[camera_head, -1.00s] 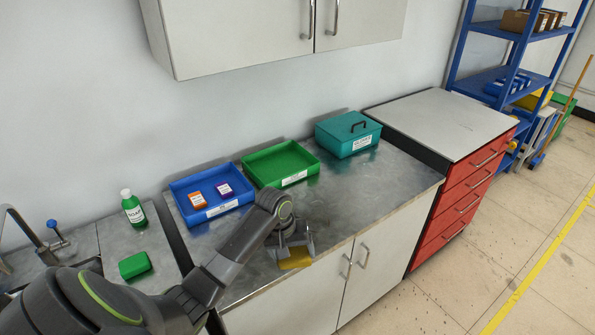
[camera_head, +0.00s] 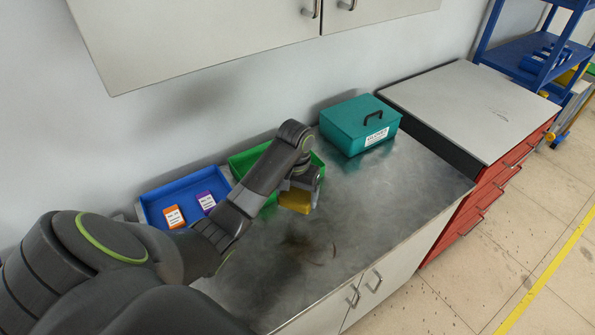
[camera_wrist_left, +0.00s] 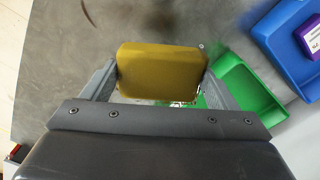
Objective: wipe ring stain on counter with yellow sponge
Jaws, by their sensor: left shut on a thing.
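The yellow sponge (camera_head: 295,201) is held in my left gripper (camera_head: 303,184), beside the front right part of the green tray. It also shows in the left wrist view (camera_wrist_left: 160,72), between the two fingers of the gripper (camera_wrist_left: 160,82). I cannot tell whether it touches the counter. The stain (camera_head: 300,248) is a dark brownish smudge with thin reddish-brown arcs on the metal counter (camera_head: 390,215), nearer the front edge than the sponge. A dark smear (camera_wrist_left: 178,10) shows at the top of the wrist view. My right gripper is out of view.
A blue tray (camera_head: 150,215) with an orange box (camera_head: 174,216) and a purple box (camera_head: 207,202) is at left. The green tray (camera_head: 240,163) is partly hidden by my arm. A teal case (camera_head: 350,130) stands at the back right. The counter's right part is clear.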

